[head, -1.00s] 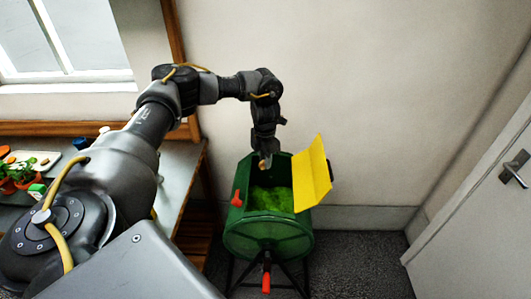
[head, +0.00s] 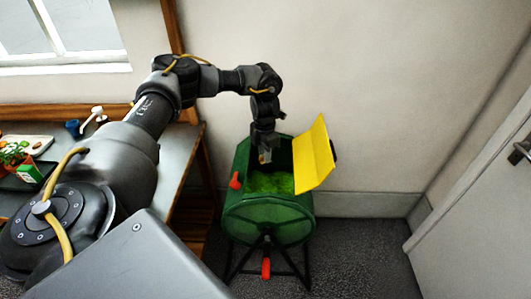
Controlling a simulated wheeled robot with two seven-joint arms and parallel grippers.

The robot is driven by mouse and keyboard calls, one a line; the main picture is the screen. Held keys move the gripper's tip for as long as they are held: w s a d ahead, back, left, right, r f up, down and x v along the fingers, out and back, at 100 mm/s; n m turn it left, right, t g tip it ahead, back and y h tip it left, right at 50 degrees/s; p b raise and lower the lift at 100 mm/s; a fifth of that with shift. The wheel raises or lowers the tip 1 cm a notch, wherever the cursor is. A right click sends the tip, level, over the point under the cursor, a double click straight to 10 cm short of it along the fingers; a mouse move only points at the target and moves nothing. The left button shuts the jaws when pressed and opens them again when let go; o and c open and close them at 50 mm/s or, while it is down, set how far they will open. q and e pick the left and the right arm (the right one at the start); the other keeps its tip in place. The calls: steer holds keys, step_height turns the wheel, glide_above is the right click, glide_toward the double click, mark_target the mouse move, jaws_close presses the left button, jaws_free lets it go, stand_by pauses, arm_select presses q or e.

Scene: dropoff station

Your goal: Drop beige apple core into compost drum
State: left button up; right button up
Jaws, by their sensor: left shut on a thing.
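The green compost drum (head: 266,222) stands on a dark frame on the floor, its yellow lid (head: 314,156) swung open to the right. Bright green matter shows inside the drum. My left gripper (head: 265,156) points down at the drum's opening, near its back left edge. It is shut on the small beige apple core (head: 264,157), which is mostly hidden between the fingers. I cannot tell exactly how far the core is above the green matter. My right gripper is not in view.
A grey worktable (head: 178,158) with a wooden frame stands left of the drum, holding a white board (head: 27,145), a dark tray and several small items. A red handle (head: 235,181) sticks out at the drum's left. A door (head: 475,215) is at the right; the floor between is clear.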

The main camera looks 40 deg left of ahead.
arm_select(q)
steer(key=o, duration=1)
step_height(320, 180, up, 11)
steer(key=shift+f+b, duration=0.1)
steer(key=shift+b, duration=0.2)
stand_by(0.8)
